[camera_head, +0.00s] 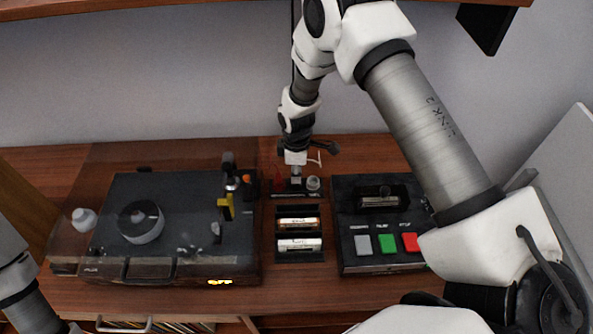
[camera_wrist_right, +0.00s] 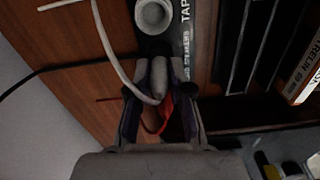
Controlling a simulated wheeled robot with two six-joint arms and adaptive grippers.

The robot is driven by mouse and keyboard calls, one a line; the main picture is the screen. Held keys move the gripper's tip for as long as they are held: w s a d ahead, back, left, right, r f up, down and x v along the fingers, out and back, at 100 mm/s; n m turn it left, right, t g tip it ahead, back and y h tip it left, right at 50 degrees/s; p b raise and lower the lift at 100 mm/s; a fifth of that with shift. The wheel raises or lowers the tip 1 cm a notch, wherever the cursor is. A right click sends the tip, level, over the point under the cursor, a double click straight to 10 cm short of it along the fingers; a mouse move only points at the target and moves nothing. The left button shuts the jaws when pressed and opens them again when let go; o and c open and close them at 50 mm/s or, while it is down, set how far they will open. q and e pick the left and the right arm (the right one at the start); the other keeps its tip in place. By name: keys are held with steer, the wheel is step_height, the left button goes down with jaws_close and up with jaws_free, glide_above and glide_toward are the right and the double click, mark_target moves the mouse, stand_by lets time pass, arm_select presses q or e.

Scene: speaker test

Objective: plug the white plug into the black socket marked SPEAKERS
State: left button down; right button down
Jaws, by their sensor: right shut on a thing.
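In the wrist view, my right gripper (camera_wrist_right: 160,72) is shut on the white plug (camera_wrist_right: 158,78), whose white cable (camera_wrist_right: 108,45) loops out to the left. The plug lies over a black socket strip (camera_wrist_right: 176,42) beside small lettering that seems to read SPEAKERS. The black socket itself is hidden behind the plug and fingers, so I cannot tell whether the tip is in it or above it. In the head view, my right gripper (camera_head: 295,158) points down over the strip (camera_head: 285,194) at the back of the cabinet. My left gripper is out of view; only its arm shows.
A pale round socket (camera_wrist_right: 153,16) sits beside the TAPE label. Something red (camera_wrist_right: 166,112) lies near the fingers. A turntable (camera_head: 180,190) stands left, a cassette rack (camera_head: 299,257) in front, and a deck with coloured buttons (camera_head: 375,262) right. A black cable (camera_wrist_right: 50,68) crosses the wood.

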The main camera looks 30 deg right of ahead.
steer(key=shift+f+b, duration=0.3)
steer(key=shift+f, duration=0.3)
stand_by(0.3)
steer(key=c, duration=0.6)
jaws_free()
step_height(320, 180, up, 5)
steer(key=p, duration=0.3)
steer(key=shift+r+p, duration=0.1)
steer(key=shift+p, duration=0.25)
